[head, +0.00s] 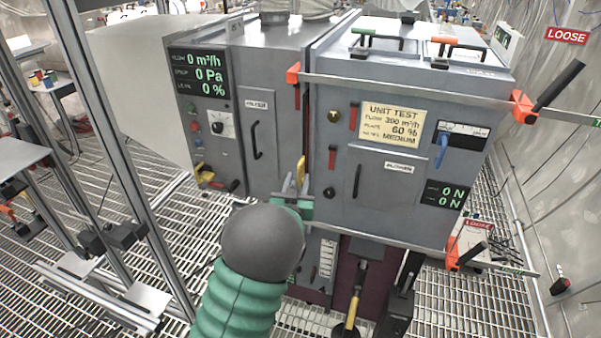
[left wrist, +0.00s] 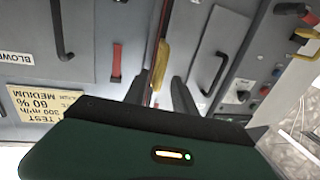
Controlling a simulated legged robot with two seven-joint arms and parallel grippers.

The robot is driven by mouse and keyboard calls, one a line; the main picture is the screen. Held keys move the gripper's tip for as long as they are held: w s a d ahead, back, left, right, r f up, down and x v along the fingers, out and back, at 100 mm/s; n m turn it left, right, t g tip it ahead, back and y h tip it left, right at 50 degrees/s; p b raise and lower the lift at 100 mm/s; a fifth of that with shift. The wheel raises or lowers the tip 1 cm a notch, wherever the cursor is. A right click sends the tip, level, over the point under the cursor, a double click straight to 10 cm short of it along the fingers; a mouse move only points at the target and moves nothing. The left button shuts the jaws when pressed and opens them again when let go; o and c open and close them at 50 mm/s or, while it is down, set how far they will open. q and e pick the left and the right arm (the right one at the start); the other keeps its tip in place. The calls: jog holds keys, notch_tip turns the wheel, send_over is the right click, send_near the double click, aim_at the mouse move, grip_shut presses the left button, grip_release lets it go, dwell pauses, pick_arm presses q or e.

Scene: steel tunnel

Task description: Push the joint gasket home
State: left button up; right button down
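The joint gasket shows as a yellow piece (head: 301,169) at the seam between the two grey cabinets; it stands out from the seam's lower part. In the left wrist view the yellow piece (left wrist: 159,66) lies just ahead of my fingertips, in line with the gap between them. My left gripper (head: 294,184) is at the seam, just below and in front of the yellow piece, its green arm coming up from below. In the left wrist view its two dark fingers (left wrist: 162,92) stand apart. I cannot tell whether they touch the gasket. My right gripper is not in view.
The left cabinet has a display (head: 200,73) and a door handle (head: 256,140). The right cabinet carries a yellow test label (head: 392,124) and orange corner clamps (head: 523,107). A yellow-handled tool (head: 353,305) stands below. Metal frame posts rise at the left; the floor is grating.

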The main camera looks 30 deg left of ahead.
aim_at(299, 175)
pick_arm(q)
jog(key=x, duration=0.3)
jog(key=shift+a, duration=0.1)
jog(key=shift+w+a, duration=0.1)
jog(key=shift+w, duration=0.3)
jog(key=shift+r, duration=0.1)
jog(key=shift+c, duration=0.9)
grip_shut()
